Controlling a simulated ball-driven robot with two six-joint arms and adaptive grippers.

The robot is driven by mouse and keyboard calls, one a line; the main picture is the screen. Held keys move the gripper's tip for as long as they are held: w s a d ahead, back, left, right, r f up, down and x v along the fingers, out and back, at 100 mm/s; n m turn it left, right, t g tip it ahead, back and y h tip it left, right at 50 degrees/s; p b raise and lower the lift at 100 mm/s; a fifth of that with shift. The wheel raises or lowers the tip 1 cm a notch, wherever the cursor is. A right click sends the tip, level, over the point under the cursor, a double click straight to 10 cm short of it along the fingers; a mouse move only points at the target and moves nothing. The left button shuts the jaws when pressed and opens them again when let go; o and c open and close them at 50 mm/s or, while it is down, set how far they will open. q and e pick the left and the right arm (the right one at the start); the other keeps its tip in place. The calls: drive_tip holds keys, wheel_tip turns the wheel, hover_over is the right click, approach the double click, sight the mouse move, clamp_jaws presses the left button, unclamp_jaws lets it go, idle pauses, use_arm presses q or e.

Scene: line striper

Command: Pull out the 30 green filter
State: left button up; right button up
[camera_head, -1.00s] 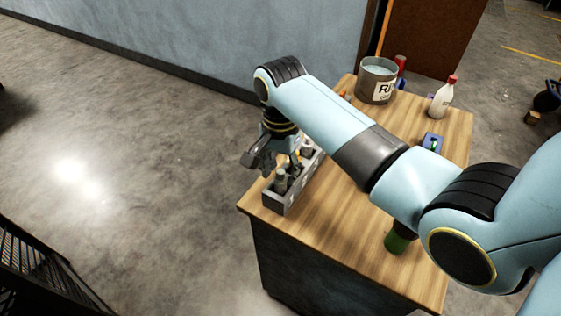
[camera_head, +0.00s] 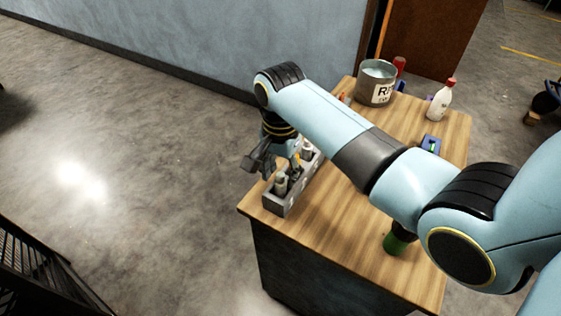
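A grey rack (camera_head: 279,206) with a row of slots stands at the left edge of the wooden table. Pale grey cylinders stand in it, one at the near end (camera_head: 281,183) and one farther back (camera_head: 308,148). My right gripper (camera_head: 272,168) hangs over the middle and left side of the rack. Its fingers look spread, with one out to the left of the rack, and I see nothing held. I cannot make out a green filter in the rack; the gripper hides part of it. My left gripper is out of view.
On the wooden table (camera_head: 330,205) are a labelled metal bucket (camera_head: 376,84), a white bottle (camera_head: 441,101) with a red cap, a blue item (camera_head: 431,144) and a green cylinder (camera_head: 395,243) partly under my arm. The table's front middle is clear.

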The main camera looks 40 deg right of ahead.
clamp_jaws()
drive_tip(key=shift+r, duration=0.7)
drive_tip(key=shift+r, duration=3.45)
